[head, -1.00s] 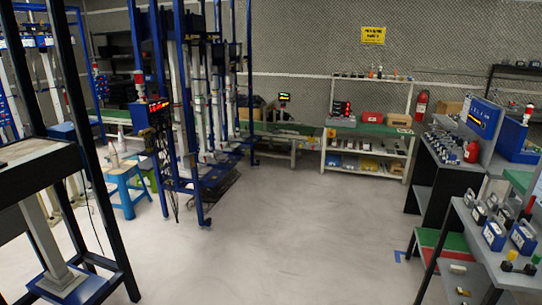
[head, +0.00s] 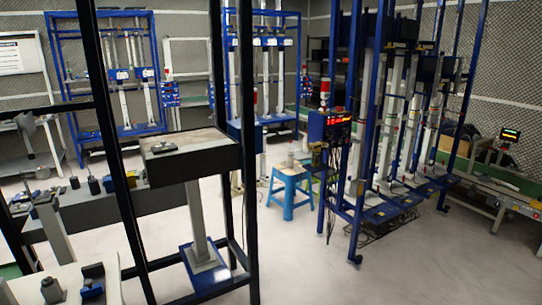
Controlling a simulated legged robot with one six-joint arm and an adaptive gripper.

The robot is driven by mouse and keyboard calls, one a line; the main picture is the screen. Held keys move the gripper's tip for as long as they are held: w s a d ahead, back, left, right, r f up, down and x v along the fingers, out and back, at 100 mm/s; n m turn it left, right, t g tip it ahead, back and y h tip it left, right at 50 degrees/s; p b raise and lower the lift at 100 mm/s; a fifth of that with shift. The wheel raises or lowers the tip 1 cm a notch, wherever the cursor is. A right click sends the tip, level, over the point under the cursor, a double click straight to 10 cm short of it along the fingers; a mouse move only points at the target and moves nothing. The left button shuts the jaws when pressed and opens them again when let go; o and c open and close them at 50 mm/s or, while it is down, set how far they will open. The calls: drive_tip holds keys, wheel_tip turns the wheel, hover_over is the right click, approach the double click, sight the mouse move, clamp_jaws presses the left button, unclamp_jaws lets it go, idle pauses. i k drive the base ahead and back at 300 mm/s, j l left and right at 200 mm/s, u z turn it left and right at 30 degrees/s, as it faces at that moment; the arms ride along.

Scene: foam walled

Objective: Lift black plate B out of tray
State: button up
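I cannot make out black plate B or its tray for certain. A black-sided box-like top (head: 192,163) on a grey post stands left of centre, with a pale upper face. A small dark item (head: 166,149) lies on that face; it is too small to identify. My gripper is not in view.
A black upright frame (head: 245,150) surrounds the post. A blue stool (head: 289,190) stands right of it, beside a tall blue rack (head: 365,130). A dark bench (head: 150,200) with several small items is at left. Pale floor (head: 400,265) is open at lower right.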

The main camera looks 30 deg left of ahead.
sight(164, 148)
drive_tip(key=i+j+u, duration=0.15)
drive_tip(key=i+u, duration=0.25)
drive_tip(key=i+j+u, duration=0.1)
drive_tip(key=i+u, duration=0.15)
drive_tip(key=u, duration=0.15)
drive_tip(key=i+u, duration=0.4)
drive_tip(key=i+l+u, duration=0.15)
drive_tip(key=u, duration=0.2)
drive_tip(key=i, duration=0.05)
